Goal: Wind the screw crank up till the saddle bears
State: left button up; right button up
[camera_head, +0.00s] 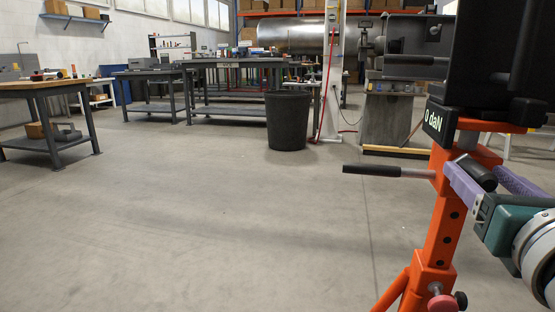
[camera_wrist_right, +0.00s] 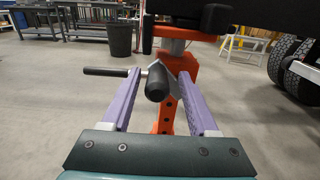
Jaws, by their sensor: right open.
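An orange jack stand (camera_head: 440,235) stands at the right of the head view, and its post (camera_wrist_right: 170,100) is ahead in the wrist view. A bar with a black grip (camera_head: 372,170) sticks out left from it. A second black grip (camera_head: 478,172) points toward my right gripper (camera_head: 472,170). In the wrist view this grip (camera_wrist_right: 157,84) lies between the open purple fingers (camera_wrist_right: 160,70), apart from both. A readout (camera_head: 438,121) on the stand shows 0 daN. Dark parts sit above the post; I cannot tell the saddle from the load or whether they touch. My left gripper is not in view.
A dark bulk (camera_head: 500,60) hangs over the stand at the right. Wheels (camera_wrist_right: 290,65) are at the right of the wrist view. A dark bin (camera_head: 288,120), workbenches (camera_head: 230,68) and a polished tank (camera_head: 290,36) stand farther back. The floor left of the stand is clear.

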jog(key=shift+s, duration=0.1)
jog(key=shift+v, duration=3.45)
jog(key=shift+p, duration=0.3)
